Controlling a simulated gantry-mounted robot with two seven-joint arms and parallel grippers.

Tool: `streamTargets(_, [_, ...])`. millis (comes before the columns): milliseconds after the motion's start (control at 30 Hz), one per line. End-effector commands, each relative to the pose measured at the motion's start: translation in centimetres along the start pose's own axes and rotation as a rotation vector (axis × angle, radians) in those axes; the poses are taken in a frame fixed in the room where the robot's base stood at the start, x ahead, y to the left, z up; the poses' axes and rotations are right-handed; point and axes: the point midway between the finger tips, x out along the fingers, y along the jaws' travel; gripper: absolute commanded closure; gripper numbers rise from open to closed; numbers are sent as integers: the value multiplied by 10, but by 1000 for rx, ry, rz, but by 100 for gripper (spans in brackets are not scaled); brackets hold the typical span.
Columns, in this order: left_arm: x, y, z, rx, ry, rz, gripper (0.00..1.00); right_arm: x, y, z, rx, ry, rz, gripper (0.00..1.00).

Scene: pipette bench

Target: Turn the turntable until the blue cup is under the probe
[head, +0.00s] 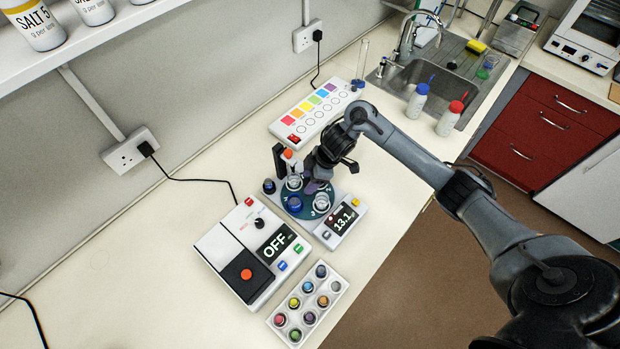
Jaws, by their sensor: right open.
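The turntable (308,214) is a teal disc in the middle of the bench. The blue cup (295,204) stands on its front left part. Clear cups (321,202) also stand on the disc, one at the right and one (294,183) at the back left. The probe's dark stand (279,160), with an orange-red top, rises behind the disc's back left edge. The probe's tip is too small to make out; the back left clear cup is closest to the stand. My right gripper (316,184) is open, low over the disc's back right side. It hides part of the disc. Contact cannot be told.
A readout showing 13.1 (342,222) sits right of the disc. A box reading OFF (248,252) is front left, and a rack of coloured pots (308,303) is in front. A colour strip (313,110) lies behind.

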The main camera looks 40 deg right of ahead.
Motion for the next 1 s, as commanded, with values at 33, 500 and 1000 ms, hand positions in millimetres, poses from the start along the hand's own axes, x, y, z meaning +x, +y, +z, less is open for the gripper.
streamTargets(33, [0, 0, 0, -1, 0, 1, 66, 0, 0, 0, 0, 0, 0, 44])
streamTargets(500, [0, 3, 0, -11, 1, 9, 66, 0, 0, 0, 0, 0, 0, 100])
streamTargets(1000, [-8, 0, -2, 1, -2, 0, 66, -4, 0, 1, 31, 0, 13, 100])
